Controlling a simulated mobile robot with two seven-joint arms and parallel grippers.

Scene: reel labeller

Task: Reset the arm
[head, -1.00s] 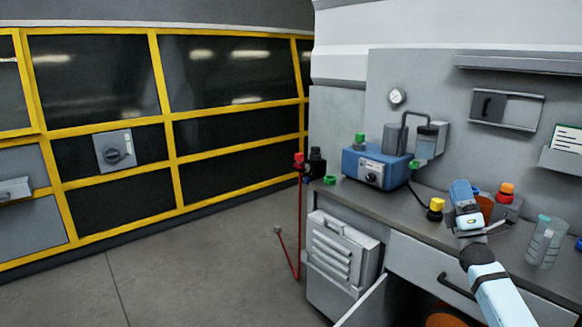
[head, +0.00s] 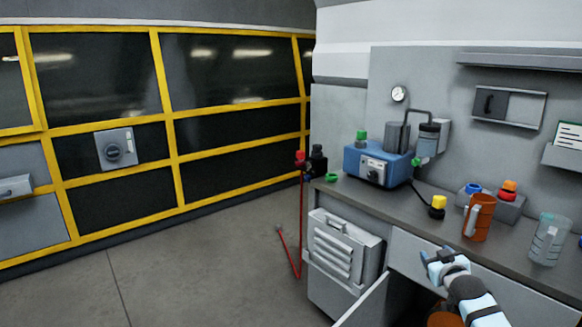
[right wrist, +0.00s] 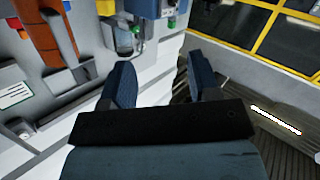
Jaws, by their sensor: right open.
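My right gripper (head: 438,257) is in the lower right of the head view, in front of the workbench's drawer front and below the bench top. Its two blue fingers are apart in the right wrist view (right wrist: 166,85), with nothing between them. An orange mug (head: 478,218) with a grey handle stands on the bench top above and to the right of the gripper, apart from it. The mug also shows at the upper left of the right wrist view (right wrist: 48,35). My left gripper is not in view.
The bench top (head: 415,208) holds a blue machine (head: 376,165), a yellow-capped item (head: 438,206), a clear beaker (head: 548,240) and a grey block with blue and red-orange caps (head: 508,204). An open cabinet door (head: 365,304) juts out below. Open floor (head: 200,270) lies left.

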